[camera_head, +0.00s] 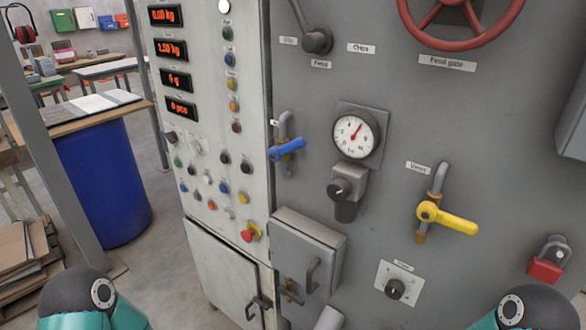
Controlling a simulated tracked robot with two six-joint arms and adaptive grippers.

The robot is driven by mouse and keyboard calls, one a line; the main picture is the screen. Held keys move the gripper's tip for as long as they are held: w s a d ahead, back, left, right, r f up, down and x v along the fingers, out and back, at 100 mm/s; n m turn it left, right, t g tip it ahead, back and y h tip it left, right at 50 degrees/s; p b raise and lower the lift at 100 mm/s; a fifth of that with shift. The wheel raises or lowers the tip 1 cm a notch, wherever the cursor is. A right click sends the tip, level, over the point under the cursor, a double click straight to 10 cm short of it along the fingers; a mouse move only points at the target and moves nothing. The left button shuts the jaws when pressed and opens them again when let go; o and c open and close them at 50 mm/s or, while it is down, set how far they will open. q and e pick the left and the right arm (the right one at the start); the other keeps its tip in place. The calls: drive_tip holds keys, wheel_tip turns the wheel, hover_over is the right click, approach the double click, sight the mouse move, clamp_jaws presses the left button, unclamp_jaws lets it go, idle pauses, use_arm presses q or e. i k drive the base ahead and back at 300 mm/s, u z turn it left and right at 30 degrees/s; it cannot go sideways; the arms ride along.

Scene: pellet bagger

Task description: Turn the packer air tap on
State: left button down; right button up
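A tap with a blue lever (289,150) sits on a short vertical pipe at the left edge of the grey machine panel. Its lever points sideways, slightly tilted, across the pipe; its label is seen edge-on and cannot be read. A tap with a yellow lever (452,221) sits on another pipe to the right, its lever also lying across the pipe. I cannot tell by label which is the packer air tap. Only my teal and black arm parts show at the bottom corners; neither gripper is in view.
A pressure gauge (354,133) and regulator (344,187) stand between the taps. A red handwheel (462,22), a grey box (306,262), a timer knob (396,288) and a red padlock (546,262) are nearby. A button cabinet (220,120) and blue drum (105,185) are left.

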sight(276, 153)
drive_tip(key=k, duration=1.15)
drive_tip(key=z, duration=0.45)
drive_tip(key=i, duration=0.75)
drive_tip(key=z, duration=0.05)
